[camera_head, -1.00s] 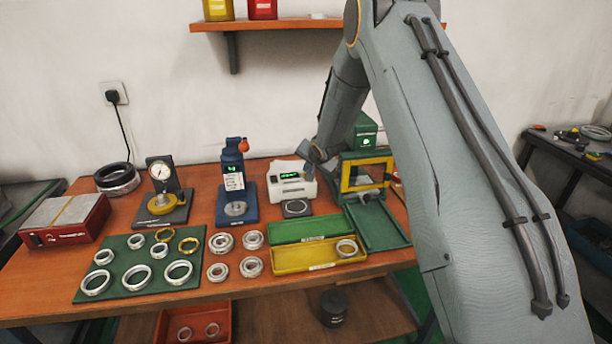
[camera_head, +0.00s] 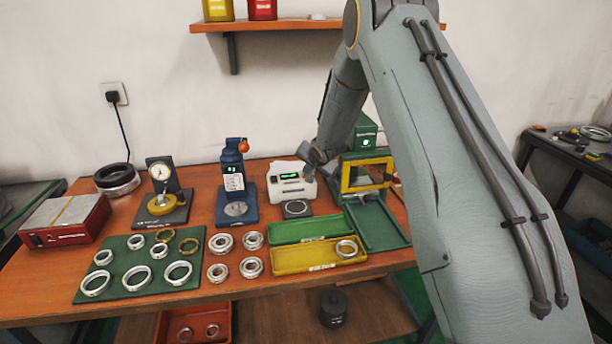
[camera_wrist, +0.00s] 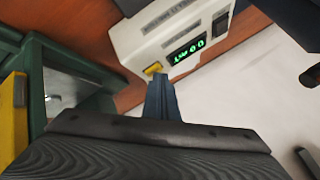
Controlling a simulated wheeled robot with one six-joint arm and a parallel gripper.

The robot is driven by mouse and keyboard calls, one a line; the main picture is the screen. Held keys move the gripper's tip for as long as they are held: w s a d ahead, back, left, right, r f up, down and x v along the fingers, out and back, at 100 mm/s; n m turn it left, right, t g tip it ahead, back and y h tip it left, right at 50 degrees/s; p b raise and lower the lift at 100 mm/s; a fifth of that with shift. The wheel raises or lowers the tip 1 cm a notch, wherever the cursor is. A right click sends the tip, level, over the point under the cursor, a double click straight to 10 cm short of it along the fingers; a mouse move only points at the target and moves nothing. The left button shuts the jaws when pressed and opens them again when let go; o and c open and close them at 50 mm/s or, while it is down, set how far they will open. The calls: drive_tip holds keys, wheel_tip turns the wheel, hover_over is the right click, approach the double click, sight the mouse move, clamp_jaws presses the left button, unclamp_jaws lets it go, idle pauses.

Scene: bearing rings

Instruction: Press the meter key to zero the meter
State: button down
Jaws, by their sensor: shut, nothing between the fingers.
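The meter (camera_head: 289,190) is a white box with a green-lit display, standing at the back of the orange table. In the wrist view the meter (camera_wrist: 150,42) shows its display (camera_wrist: 187,50), whose characters seem to end in zeros, and a small yellow key (camera_wrist: 153,69) on its near edge. My gripper (camera_head: 306,173) is at the meter's right side in the head view. In the wrist view my gripper (camera_wrist: 161,80) is shut and empty, with its tips right beside the yellow key. I cannot tell whether they touch it.
A green frame device with a yellow-edged window (camera_head: 366,174) stands close to the right of my gripper. A blue stand (camera_head: 234,188) is left of the meter. A small dark plate (camera_head: 297,209) and green and yellow trays (camera_head: 310,229) lie in front.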

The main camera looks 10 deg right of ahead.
drive_tip(key=shift+r+p, duration=0.65)
drive_tip(key=shift+p, duration=0.15)
drive_tip(key=shift+r, duration=0.1)
wheel_tip(320, 180, up, 5)
drive_tip(key=p, duration=0.6)
idle(0.3)
